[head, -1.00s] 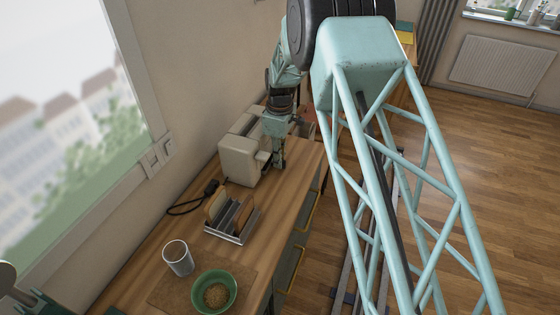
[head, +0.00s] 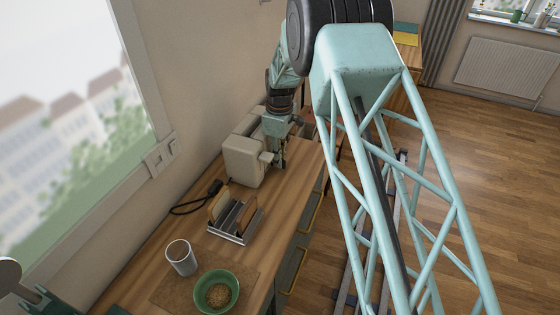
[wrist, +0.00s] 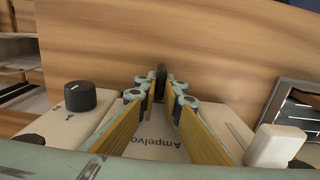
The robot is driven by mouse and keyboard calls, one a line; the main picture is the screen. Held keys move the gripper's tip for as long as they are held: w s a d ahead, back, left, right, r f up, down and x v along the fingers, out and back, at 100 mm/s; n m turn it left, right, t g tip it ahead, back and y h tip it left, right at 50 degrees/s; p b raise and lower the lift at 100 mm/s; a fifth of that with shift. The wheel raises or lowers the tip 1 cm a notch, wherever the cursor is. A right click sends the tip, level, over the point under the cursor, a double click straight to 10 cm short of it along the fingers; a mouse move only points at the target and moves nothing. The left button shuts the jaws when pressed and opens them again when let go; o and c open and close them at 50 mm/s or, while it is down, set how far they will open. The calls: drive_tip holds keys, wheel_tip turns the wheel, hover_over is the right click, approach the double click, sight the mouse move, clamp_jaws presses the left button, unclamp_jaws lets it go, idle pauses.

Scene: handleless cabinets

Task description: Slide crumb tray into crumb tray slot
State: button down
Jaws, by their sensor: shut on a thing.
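The cream toaster (head: 243,160) stands on the wooden counter by the wall. My gripper (head: 279,163) is pointing down close by the toaster's right-hand face. In the wrist view my gripper (wrist: 160,82) has its two fingers converging on a small dark piece (wrist: 161,76), likely the crumb tray's grip, and is shut on it. The toaster's face (wrist: 150,145) shows there with printed lettering, a black knob (wrist: 80,97) and a white lever (wrist: 275,146). The body of the tray and its slot are hidden, so I cannot tell how far the tray sits in.
A toast rack (head: 236,222) with bread stands nearer on the counter (head: 285,190). A dark plug and cord (head: 205,195) lie between the rack and the wall. A white cup (head: 181,258) and a green bowl (head: 216,291) stand further forward. The counter right of the rack is clear.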

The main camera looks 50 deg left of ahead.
drive_tip(key=shift+s+a, duration=0.1)
drive_tip(key=shift+a, duration=0.05)
drive_tip(key=c, duration=2.7)
unclamp_jaws()
drive_tip(key=shift+r, duration=0.1)
drive_tip(key=shift+r, duration=5.95)
